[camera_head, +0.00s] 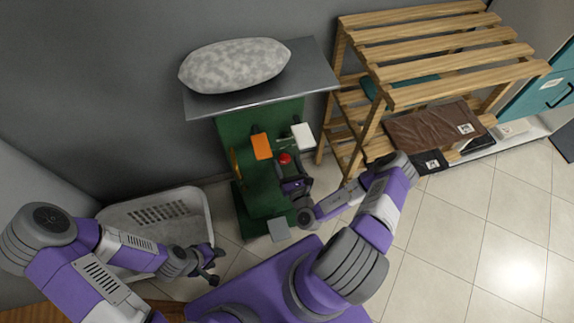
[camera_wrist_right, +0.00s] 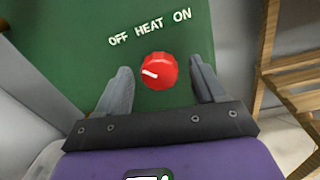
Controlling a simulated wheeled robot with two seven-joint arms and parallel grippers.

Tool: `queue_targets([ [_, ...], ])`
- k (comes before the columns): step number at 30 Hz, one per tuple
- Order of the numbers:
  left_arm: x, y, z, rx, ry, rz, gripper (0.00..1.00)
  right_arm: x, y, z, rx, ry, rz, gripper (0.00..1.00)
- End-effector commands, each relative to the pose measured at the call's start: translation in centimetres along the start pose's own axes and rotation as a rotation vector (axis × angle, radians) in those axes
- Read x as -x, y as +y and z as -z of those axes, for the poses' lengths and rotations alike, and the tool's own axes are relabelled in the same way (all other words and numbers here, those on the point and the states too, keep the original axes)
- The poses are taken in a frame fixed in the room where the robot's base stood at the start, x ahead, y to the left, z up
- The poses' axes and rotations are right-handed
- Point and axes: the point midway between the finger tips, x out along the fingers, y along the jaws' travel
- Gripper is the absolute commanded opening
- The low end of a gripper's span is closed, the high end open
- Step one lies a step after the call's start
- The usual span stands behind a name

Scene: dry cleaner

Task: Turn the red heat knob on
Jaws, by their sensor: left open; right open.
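The red heat knob (camera_head: 285,158) is on the front of the green press stand (camera_head: 245,170). In the right wrist view the knob (camera_wrist_right: 160,71) lies below the words OFF HEAT ON, and its white mark points left, on the OFF side. My right gripper (camera_wrist_right: 160,66) is open, with one grey finger on each side of the knob. Gaps show between the fingers and the knob, and I cannot tell how deep the fingertips reach. In the head view the right gripper (camera_head: 288,174) is just below the knob. My left gripper (camera_head: 216,266) is open and empty, low at the left.
An orange plate (camera_head: 261,146) and a white plate (camera_head: 303,136) stick out above the knob. A grey padded board (camera_head: 235,66) tops the stand. A white basket (camera_head: 150,208) stands at left, a wooden rack (camera_head: 430,50) at right. Tiled floor (camera_head: 470,230) is clear at right.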

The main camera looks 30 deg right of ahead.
Motion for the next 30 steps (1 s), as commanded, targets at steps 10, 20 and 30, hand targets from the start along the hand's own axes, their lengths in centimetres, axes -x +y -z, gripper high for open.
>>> queue_targets([
  [10,-0.01,0.0,0.0,0.0,0.0,0.0,0.43,-0.14,0.03,-0.03,-0.001,0.0,-0.001,0.57],
  [20,-0.02,0.0,-0.01,0.0,0.0,0.0,0.43,-0.12,0.04,-0.01,-0.001,0.001,-0.001,0.13],
  [30,0.78,0.29,-0.04,0.0,0.0,0.0,0.43,-0.07,0.07,-0.11,-0.074,-0.002,-0.001,0.13],
])
